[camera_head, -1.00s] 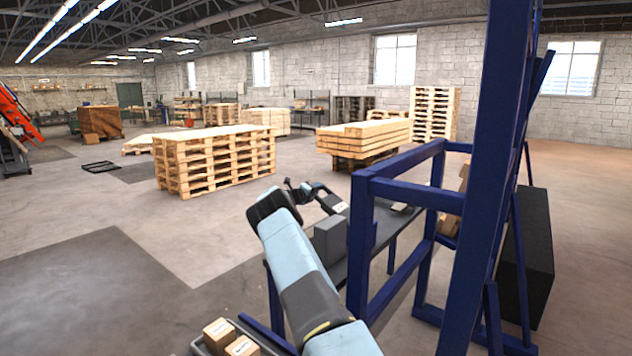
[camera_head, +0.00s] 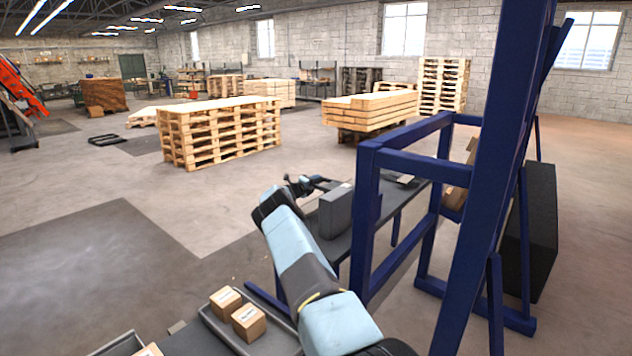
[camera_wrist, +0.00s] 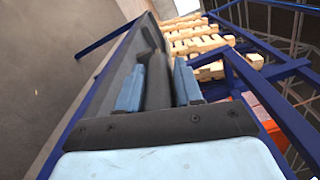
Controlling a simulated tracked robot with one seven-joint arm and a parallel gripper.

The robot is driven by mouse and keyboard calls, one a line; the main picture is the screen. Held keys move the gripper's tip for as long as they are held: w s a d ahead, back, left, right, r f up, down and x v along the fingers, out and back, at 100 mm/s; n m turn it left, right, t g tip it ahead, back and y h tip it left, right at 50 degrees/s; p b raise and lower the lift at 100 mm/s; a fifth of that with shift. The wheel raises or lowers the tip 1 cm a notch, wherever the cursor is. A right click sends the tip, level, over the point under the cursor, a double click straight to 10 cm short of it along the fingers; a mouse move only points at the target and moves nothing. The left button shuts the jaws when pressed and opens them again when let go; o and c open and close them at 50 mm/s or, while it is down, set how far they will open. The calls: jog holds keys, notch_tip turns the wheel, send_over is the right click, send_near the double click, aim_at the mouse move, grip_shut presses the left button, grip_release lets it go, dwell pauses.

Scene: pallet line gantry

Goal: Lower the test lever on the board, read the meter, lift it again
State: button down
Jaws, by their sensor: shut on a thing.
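A grey box-shaped unit (camera_head: 336,212), which I take to be the board, stands on a dark bench top (camera_head: 402,208) by the blue frame. My gripper (camera_head: 308,184) is small in the head view, at the box's far left side. In the wrist view my gripper (camera_wrist: 158,88) has two blue fingers on either side of a dark rounded bar (camera_wrist: 157,80), seemingly the lever, and is shut on it. The bar lies along the fingers beside a dark grey surface. The meter face is not visible in either view, and the lever's angle cannot be told.
A blue steel frame (camera_head: 368,225) rises close on the right of my arm. A tray (camera_head: 275,340) with small cartons (camera_head: 248,321) is at the lower left of my arm. Pallet stacks (camera_head: 222,133) stand farther back. Open floor lies to the left.

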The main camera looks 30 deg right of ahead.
jog(key=shift+s+f, duration=0.1)
jog(key=shift+f, duration=0.2)
jog(key=c, duration=0.9)
grip_release()
jog(key=shift+s+a, duration=0.1)
jog(key=shift+a, duration=0.4)
jog(key=v, duration=1.2)
jog(key=shift+s+a, duration=0.15)
jog(key=shift+a, duration=0.15)
jog(key=x, duration=1.3)
jog(key=shift+d, duration=0.1)
jog(key=shift+d+r, duration=0.1)
jog(key=shift+d, duration=0.1)
